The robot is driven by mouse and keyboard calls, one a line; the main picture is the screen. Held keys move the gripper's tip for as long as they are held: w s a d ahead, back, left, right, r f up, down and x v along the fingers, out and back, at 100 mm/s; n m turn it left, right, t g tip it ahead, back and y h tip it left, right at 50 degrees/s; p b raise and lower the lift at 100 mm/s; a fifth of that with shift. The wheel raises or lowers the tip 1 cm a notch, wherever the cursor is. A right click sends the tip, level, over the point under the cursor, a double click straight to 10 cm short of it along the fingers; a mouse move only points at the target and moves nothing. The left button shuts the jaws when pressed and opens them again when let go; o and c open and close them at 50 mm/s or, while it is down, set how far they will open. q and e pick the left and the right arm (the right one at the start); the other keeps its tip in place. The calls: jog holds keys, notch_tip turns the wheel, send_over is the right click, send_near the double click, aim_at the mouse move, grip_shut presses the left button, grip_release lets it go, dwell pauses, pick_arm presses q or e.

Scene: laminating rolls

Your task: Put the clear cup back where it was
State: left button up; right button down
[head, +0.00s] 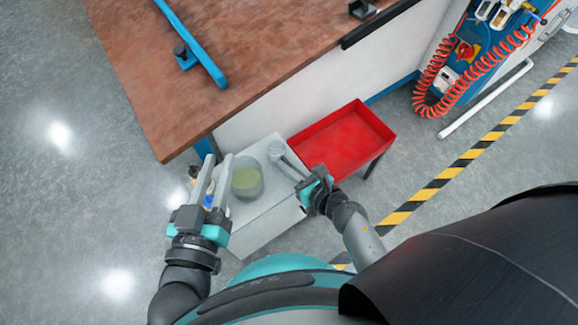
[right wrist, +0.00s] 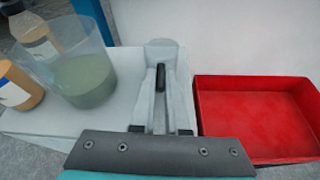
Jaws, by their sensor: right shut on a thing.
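My right gripper (head: 291,163) is shut on the dark handle-like part (right wrist: 160,77) of a small, pale, round-topped thing, which looks like the clear cup (right wrist: 163,50). It also shows in the head view (head: 276,149), over the far right part of a white box top. I cannot tell if it touches the surface. A larger see-through container (head: 247,178) with green contents stands to its left, also in the right wrist view (right wrist: 84,70).
The white box top (head: 262,213) holds an orange-brown jar (right wrist: 18,88) and a bottle (right wrist: 35,37) at the left. A red tray (head: 344,147) stands right of it. A brown worktable (head: 190,100) with a blue bar rises behind. Floor is clear at left.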

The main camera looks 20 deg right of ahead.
pick_arm(q)
jog(key=shift+s+d+r+t, duration=0.1)
jog(key=shift+s+r+t, duration=0.15)
jog(key=shift+t, duration=0.15)
pick_arm(e)
jog(key=shift+f, duration=0.2)
jog(key=shift+f, duration=0.2)
jog(key=c, duration=0.9)
grip_release()
pick_arm(q)
jog(key=shift+w, duration=0.1)
pick_arm(e)
jog(key=shift+r, duration=0.1)
